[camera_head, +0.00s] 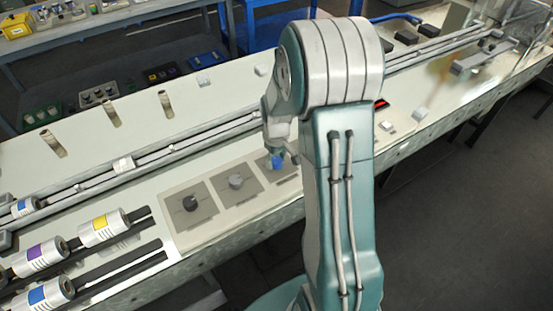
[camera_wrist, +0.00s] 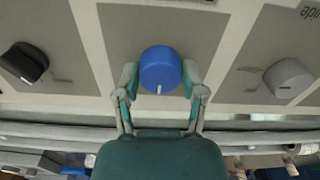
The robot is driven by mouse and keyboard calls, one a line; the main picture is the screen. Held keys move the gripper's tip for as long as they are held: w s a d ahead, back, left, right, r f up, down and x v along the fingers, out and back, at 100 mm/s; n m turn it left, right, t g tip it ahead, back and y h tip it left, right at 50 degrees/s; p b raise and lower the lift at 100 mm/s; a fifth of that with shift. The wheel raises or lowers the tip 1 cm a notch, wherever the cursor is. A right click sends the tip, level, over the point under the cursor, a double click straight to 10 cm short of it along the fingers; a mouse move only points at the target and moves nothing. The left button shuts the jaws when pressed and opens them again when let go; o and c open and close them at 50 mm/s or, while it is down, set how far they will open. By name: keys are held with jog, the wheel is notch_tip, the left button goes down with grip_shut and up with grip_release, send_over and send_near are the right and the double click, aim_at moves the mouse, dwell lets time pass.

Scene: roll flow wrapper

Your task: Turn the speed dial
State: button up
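A round blue dial (camera_wrist: 160,69) with a white pointer line sits on a grey plate. My gripper (camera_wrist: 160,71) reaches over this dial, one finger on each side of it. The fingertips are at its edges; I cannot tell whether they press on it or stand slightly apart. The pointer line points down in the wrist view, towards my gripper's palm. In the head view the blue dial (camera_head: 277,161) shows just left of my arm, which hides much of my gripper. The dial's label cannot be read.
A grey dial (camera_wrist: 288,78) and a black dial (camera_wrist: 24,63) flank the blue one. In the head view the grey dial (camera_head: 236,182) and another black dial (camera_head: 190,203) sit left of it. Rails (camera_head: 185,142) run behind the plates. Labelled rollers (camera_head: 103,228) stand at lower left.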

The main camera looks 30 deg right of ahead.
dwell(0.3)
jog(key=shift+m, duration=0.3)
jog(key=m, duration=0.5)
jog(key=shift+m, duration=0.3)
jog(key=m, duration=0.5)
jog(key=shift+m, duration=0.3)
jog(key=shift+f, duration=0.1)
jog(key=o, duration=1.1)
jog(key=shift+a, duration=0.1)
